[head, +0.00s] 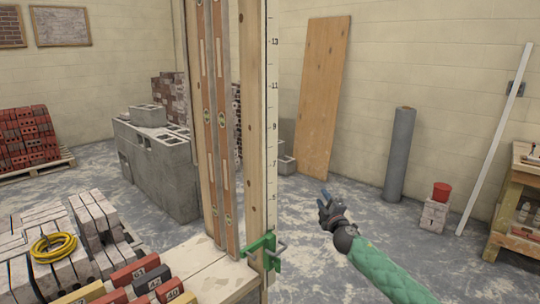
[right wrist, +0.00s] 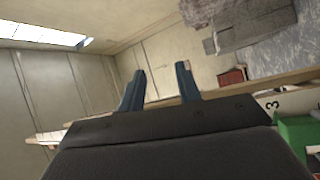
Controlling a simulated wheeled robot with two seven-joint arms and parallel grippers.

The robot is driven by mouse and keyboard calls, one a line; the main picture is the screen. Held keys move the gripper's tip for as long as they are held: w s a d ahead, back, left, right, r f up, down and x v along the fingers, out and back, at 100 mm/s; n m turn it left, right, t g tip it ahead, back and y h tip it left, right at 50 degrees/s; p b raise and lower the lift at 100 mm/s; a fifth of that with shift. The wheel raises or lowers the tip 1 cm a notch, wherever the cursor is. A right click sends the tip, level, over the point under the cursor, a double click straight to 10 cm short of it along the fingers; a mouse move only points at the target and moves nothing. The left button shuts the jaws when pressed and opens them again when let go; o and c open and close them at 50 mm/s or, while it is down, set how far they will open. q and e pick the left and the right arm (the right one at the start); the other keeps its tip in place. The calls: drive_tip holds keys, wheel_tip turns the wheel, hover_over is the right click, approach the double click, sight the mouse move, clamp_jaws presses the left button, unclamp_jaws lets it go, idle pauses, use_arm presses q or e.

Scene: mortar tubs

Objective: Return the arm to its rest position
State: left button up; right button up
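My right gripper (head: 324,199) is held out in the air at the right of centre in the head view, on a green-sleeved arm that comes in from the lower right. In the right wrist view its two blue-grey fingers (right wrist: 159,88) stand apart with nothing between them. It is to the right of the upright wooden post and touches nothing that I can see. My left gripper does not show in either view.
A wooden post with a numbered scale (head: 271,110) and a green clamp (head: 265,250) stands close, left of my right gripper. Several marked bricks (head: 145,287) lie on the bench. A plywood sheet (head: 322,95), a grey roll (head: 399,155) and a wooden bench (head: 515,215) stand by the right wall. Open floor lies between.

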drive_tip(key=s+m+g+h, duration=0.3)
drive_tip(key=s+m+h, duration=0.4)
drive_tip(key=s+m, duration=0.3)
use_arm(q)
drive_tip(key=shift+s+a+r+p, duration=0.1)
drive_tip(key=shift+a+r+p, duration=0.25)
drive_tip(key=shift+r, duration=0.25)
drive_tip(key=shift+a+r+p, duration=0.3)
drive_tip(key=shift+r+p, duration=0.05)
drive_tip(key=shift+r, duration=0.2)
use_arm(e)
drive_tip(key=s+a+f+m+g+y, duration=0.1)
drive_tip(key=s+f+g, duration=0.3)
drive_tip(key=s+f, duration=0.6)
drive_tip(key=s+a+f+m+g+y, duration=0.1)
drive_tip(key=s+f+g, duration=0.4)
drive_tip(key=s, duration=2.2)
drive_tip(key=s+a+f+m+g+y, duration=0.2)
drive_tip(key=s+f+g, duration=0.3)
drive_tip(key=s+f, duration=1)
drive_tip(key=s+a+m, duration=0.1)
drive_tip(key=s, duration=0.3)
drive_tip(key=shift+s+a+f, duration=0.2)
drive_tip(key=shift+s+f, duration=0.15)
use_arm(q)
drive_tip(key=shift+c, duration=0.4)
use_arm(e)
drive_tip(key=shift+w, duration=0.1)
